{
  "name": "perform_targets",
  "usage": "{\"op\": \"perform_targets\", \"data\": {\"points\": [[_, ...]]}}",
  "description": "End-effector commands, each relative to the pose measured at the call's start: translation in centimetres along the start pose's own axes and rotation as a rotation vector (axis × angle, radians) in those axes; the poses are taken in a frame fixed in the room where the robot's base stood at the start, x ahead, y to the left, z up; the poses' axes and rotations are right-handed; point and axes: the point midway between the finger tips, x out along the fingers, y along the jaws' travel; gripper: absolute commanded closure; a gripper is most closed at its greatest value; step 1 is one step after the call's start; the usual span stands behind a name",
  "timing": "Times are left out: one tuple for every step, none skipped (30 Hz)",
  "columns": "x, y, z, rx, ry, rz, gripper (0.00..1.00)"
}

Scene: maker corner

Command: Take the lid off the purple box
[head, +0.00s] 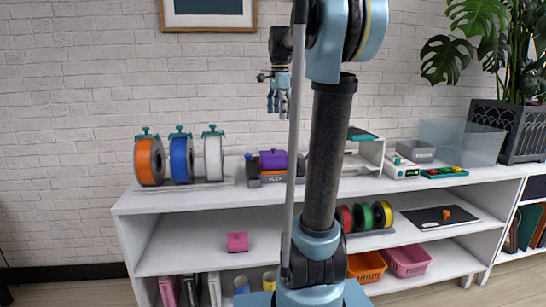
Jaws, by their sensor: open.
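A purple box (272,162) with a small knob on top stands on the white shelf's top board, just left of my arm column. The seam between its lid and body is too small to make out. My gripper (278,103) hangs fingers-down in front of the brick wall, above the purple box in the picture and apart from it. It is open, with nothing between the fingers.
Orange, blue and white spools (181,160) stand left on the top board of the white shelf unit (165,201). A dark item sits beside the purple box. A pink box (237,242) is on the middle shelf. A grey bin (416,151) and a plant (480,40) are right.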

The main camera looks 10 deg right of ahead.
Motion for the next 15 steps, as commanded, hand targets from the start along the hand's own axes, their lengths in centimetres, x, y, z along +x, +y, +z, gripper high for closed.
{"op": "perform_targets", "data": {"points": [[-0.7, -1.2, -0.3, 0.042, -0.001, 0.006, 0.07], [-1.0, -1.8, -0.5, 0.068, -0.002, 0.009, 0.07], [-1.3, -2.5, -0.7, 0.099, -0.002, 0.013, 0.07], [-1.5, -2.9, -0.8, 0.120, -0.003, 0.016, 0.07], [-1.7, -3.3, -0.9, 0.138, -0.003, 0.018, 0.07], [-1.9, -3.7, -1.0, 0.157, -0.003, 0.020, 0.07], [-2.1, -4.0, -1.1, 0.170, -0.003, 0.021, 0.07], [-2.1, -4.1, -1.1, 0.180, -0.003, 0.022, 0.07], [-2.2, -4.3, -1.2, 0.189, -0.003, 0.024, 0.07], [-2.1, -4.4, -1.2, 0.195, -0.003, 0.024, 0.07], [-1.9, -4.5, -1.2, 0.198, -0.003, 0.024, 0.07], [-1.6, -4.5, -1.2, 0.201, -0.003, 0.025, 0.07], [-1.2, -4.5, -1.2, 0.202, -0.003, 0.025, 0.07], [-0.8, -4.5, -1.2, 0.202, -0.003, 0.025, 0.07], [-0.1, -4.5, -1.2, 0.201, -0.003, 0.025, 0.07]]}}
